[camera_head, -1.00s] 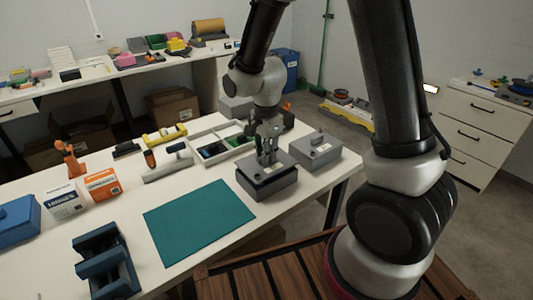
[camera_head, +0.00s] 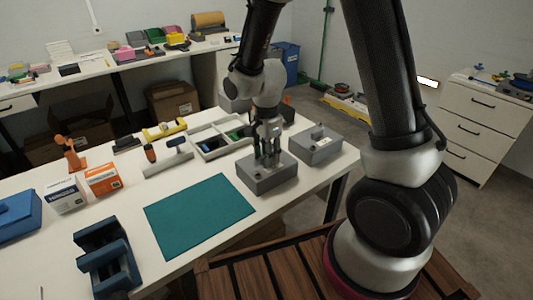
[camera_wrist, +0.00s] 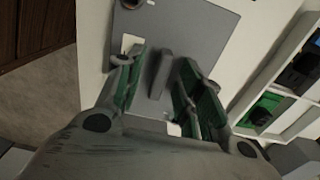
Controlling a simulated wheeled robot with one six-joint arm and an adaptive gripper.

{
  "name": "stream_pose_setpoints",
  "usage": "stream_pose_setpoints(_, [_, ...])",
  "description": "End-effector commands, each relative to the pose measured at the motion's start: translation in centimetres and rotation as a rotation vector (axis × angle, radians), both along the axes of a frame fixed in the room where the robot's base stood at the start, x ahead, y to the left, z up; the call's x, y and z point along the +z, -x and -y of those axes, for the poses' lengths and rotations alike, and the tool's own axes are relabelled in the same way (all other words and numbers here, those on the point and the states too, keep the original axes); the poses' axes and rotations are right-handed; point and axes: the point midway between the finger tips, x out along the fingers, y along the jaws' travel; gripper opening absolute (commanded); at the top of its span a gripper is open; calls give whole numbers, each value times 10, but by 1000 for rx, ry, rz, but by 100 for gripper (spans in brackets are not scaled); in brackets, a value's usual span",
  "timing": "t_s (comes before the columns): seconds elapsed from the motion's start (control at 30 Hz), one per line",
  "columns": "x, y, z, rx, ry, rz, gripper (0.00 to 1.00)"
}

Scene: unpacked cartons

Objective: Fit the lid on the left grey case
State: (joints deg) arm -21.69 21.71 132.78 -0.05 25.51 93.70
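The left grey case (camera_head: 268,186) stands on the white table, right of the teal mat. Its grey lid (camera_head: 285,160) lies on top, level and with no dark gap visible at the rim. The lid's upright bar handle (camera_wrist: 160,74) and flat top show in the wrist view. My gripper (camera_head: 267,160) is low over the lid. In the wrist view its green-padded fingers (camera_wrist: 162,88) stand apart on either side of the handle, with space visible beside it. The handle is mostly hidden by the fingers in the head view.
A second grey case (camera_head: 318,150) with a lid stands close on the right, near the table edge. A white divided tray (camera_head: 210,152) is behind. The teal mat (camera_head: 198,213) lies to the left, with a dark blue holder (camera_head: 105,258) beyond it.

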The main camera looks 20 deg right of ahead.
Motion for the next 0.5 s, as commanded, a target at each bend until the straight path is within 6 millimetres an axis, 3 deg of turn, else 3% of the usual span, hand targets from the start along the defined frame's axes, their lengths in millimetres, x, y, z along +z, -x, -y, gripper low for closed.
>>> stream_pose_setpoints(0.27, [11, -1, 0, 0, -1, 4, 37])
stream_pose_setpoints(0.5, [61, -1, -1, 0, -2, 7, 37])
